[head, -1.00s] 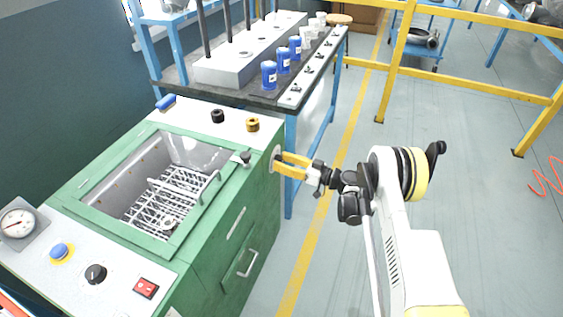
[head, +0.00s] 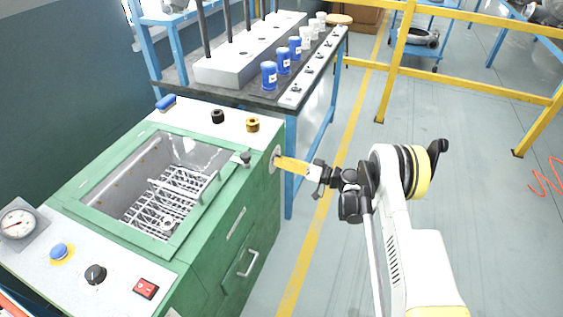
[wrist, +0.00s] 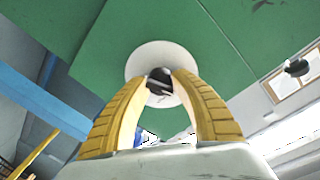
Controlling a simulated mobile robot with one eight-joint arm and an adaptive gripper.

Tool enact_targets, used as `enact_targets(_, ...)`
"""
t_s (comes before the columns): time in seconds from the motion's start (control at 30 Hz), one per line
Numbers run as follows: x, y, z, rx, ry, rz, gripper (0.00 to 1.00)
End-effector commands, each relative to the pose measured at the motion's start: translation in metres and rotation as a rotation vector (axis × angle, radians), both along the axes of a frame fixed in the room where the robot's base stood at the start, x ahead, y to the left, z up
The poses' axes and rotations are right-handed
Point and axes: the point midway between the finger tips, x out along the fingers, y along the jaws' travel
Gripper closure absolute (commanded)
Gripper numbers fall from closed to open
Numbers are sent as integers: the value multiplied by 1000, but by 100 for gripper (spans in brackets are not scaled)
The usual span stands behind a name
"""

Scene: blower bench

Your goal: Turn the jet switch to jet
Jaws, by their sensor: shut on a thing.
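The jet switch is a dark knob (wrist: 159,82) on a round white plate (wrist: 140,64), set in the side of the green machine (head: 262,200). The plate also shows edge-on in the head view (head: 275,160), where the knob is hidden by my fingers. My gripper (head: 279,161) reaches the plate from the right, its yellow fingers seen edge-on, one over the other. In the wrist view, my gripper (wrist: 160,80) has its fingertips closed on both sides of the knob. A pale mark shows on the knob; I cannot read which setting it stands at.
The machine's top has a clear-lidded basin (head: 165,185), black (head: 217,116) and yellow (head: 252,125) knobs and a red switch (head: 146,288). A bench (head: 240,92) with blue jars stands behind. A drawer handle (head: 247,263) sticks out below.

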Motion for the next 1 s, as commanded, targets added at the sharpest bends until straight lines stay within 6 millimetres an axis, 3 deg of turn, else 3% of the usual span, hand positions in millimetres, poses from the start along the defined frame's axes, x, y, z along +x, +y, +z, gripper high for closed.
enact_targets(0.5,-1,0,1,110,302,2,100)
enact_targets(1.0,-1,0,1,129,354,2,100)
